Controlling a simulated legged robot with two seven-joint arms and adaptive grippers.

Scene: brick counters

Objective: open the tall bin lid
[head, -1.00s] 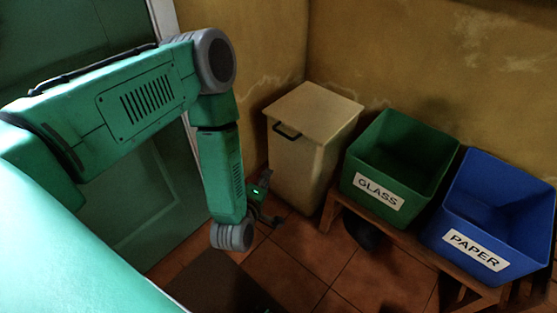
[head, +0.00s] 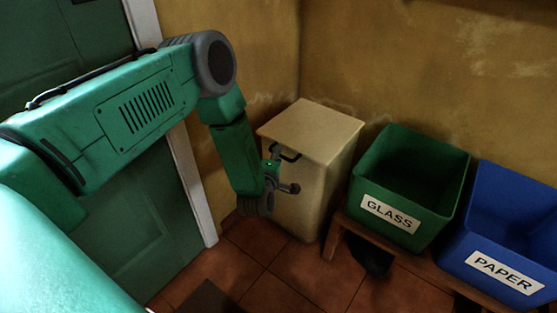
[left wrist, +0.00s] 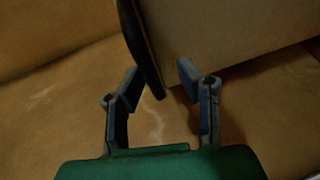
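The tall bin (head: 305,190) is cream-coloured and stands in the corner with its flat lid (head: 312,130) down. A black handle (head: 291,155) sticks out at the lid's front left edge. My left gripper (head: 283,170) is at the bin's front, close to the handle. In the left wrist view the fingers of my left gripper (left wrist: 158,78) are apart, and the dark handle (left wrist: 140,45) reaches down between them. I cannot tell whether a finger touches it. My right gripper is not in view.
A green GLASS bin (head: 395,215) and a blue PAPER bin (head: 497,268) stand on a low wooden bench (head: 425,268) to the right. A green door (head: 140,220) is at the left. Walls close in behind the tall bin. Tiled floor (head: 285,270) lies free in front.

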